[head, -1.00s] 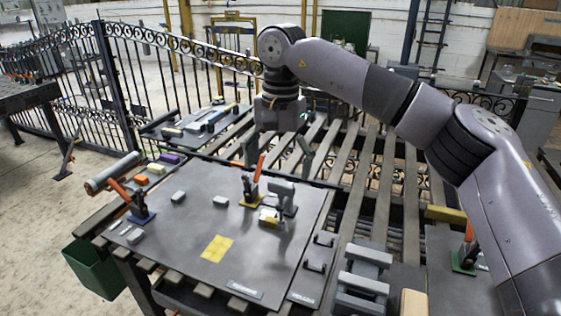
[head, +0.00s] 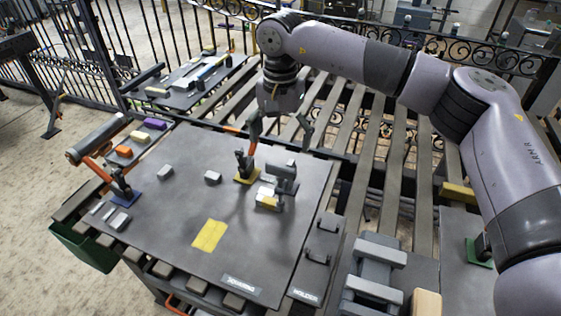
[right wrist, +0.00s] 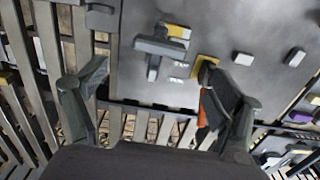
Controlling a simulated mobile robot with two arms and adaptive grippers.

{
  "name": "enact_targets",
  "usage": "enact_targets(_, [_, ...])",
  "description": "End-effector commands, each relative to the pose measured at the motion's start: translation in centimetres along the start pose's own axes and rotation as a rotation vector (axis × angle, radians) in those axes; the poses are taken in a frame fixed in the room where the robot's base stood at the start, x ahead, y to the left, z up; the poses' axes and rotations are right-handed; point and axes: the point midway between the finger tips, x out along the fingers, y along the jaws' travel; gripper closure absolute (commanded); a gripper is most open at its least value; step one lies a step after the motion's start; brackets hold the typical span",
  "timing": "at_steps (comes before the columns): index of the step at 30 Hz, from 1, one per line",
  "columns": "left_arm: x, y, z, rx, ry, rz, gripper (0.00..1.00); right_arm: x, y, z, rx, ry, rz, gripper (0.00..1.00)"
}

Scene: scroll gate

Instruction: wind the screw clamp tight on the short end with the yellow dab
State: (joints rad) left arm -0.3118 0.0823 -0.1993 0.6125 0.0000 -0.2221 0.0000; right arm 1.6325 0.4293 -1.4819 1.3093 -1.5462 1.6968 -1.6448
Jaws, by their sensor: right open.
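The grey screw clamp (head: 283,178) stands on the dark plate, at the short piece with the yellow dab (head: 268,201). In the right wrist view the clamp (right wrist: 154,50) and the yellow-dabbed piece (right wrist: 178,32) lie ahead of my fingers. My right gripper (head: 280,141) is open and empty, pointing down behind the clamp and apart from it. One finger overlaps the orange-handled clamp on the yellow base (head: 247,176); whether they touch I cannot tell. The screw clamp's contact with the piece is too small to judge. My left gripper is not in view.
Another orange-handled clamp stands on a blue base (head: 122,193) at the plate's left. Grey blocks (head: 213,177) and a yellow square (head: 210,235) lie on the plate (head: 165,235). A grey slatted stand (head: 372,285) is at front right. The plate's middle is mostly clear.

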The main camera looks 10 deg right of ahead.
Motion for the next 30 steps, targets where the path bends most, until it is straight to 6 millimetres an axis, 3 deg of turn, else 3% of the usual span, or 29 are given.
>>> enact_targets(6, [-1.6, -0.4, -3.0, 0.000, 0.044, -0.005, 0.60, 4.5, 0.1, 0.1, 0.001, -0.003, 0.003, 0.13])
enact_targets(12, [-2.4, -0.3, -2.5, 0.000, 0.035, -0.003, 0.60, 7.6, 0.0, 0.0, 0.001, -0.002, 0.001, 0.13])
enact_targets(18, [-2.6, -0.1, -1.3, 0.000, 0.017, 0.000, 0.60, 8.9, 0.0, 0.0, 0.000, -0.001, -0.001, 0.13])
enact_targets(26, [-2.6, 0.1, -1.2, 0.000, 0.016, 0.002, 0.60, 9.1, 0.0, 0.0, 0.000, 0.000, -0.001, 0.13])
enact_targets(30, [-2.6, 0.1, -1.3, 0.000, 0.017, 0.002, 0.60, 9.0, 0.0, 0.0, 0.000, 0.000, -0.001, 0.23])
